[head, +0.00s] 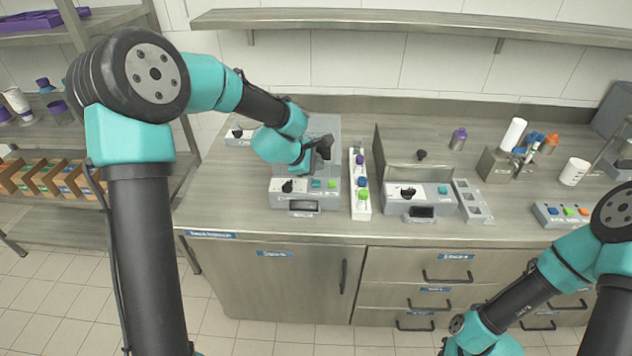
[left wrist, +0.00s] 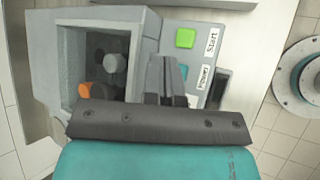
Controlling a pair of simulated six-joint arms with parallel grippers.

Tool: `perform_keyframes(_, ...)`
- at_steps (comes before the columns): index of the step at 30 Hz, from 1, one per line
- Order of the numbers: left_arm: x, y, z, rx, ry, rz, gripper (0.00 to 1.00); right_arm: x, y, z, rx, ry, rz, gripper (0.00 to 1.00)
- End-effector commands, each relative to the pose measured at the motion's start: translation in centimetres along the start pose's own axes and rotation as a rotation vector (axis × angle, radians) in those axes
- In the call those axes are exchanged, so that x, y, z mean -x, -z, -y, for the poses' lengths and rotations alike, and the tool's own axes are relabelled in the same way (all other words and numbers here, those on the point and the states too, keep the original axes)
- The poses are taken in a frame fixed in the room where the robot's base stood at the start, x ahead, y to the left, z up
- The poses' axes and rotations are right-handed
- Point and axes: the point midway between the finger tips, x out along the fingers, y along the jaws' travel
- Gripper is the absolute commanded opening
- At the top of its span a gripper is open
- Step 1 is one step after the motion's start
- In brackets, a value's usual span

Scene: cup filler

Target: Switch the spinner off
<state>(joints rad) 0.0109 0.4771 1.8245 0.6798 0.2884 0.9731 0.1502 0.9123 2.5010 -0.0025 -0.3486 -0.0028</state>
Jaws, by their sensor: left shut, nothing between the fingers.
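A grey machine (head: 326,198) stands on the left part of the bench; I cannot read a name marking it as the spinner. Its front panel has a black knob (head: 287,186), a teal button (head: 316,184) and a green button (head: 332,184). In the left wrist view the green button (left wrist: 185,38) is labelled Start. The teal button beside it is mostly hidden behind my fingers. My left gripper (head: 325,152) is shut and empty, above the machine; its fingers (left wrist: 165,78) reach over the panel. I cannot tell whether they touch it. My right gripper is out of view.
A narrow white rack (head: 361,210) with coloured pieces stands just right of the machine. Beyond it is a second machine (head: 438,204) with a knob and upright panel. In the left wrist view, an open recess (left wrist: 100,60) holds grey and orange parts.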

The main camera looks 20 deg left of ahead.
Motion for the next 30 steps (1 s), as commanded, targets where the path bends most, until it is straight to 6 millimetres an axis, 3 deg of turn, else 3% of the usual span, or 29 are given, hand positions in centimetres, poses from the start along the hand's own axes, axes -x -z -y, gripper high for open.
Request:
perform_keyframes(10,1.7,-1.3,-1.2,-0.001,0.000,0.000,0.00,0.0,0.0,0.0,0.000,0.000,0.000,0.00)
perform_keyframes(24,1.8,-1.3,-1.3,-0.001,0.000,-0.001,0.00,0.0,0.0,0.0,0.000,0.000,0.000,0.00)
perform_keyframes(28,2.0,-0.3,-1.2,-0.033,0.007,-0.009,0.00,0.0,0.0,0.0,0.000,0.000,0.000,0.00)
perform_keyframes(30,2.3,1.1,-1.1,-0.085,0.018,-0.022,0.00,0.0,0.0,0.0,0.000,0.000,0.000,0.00)
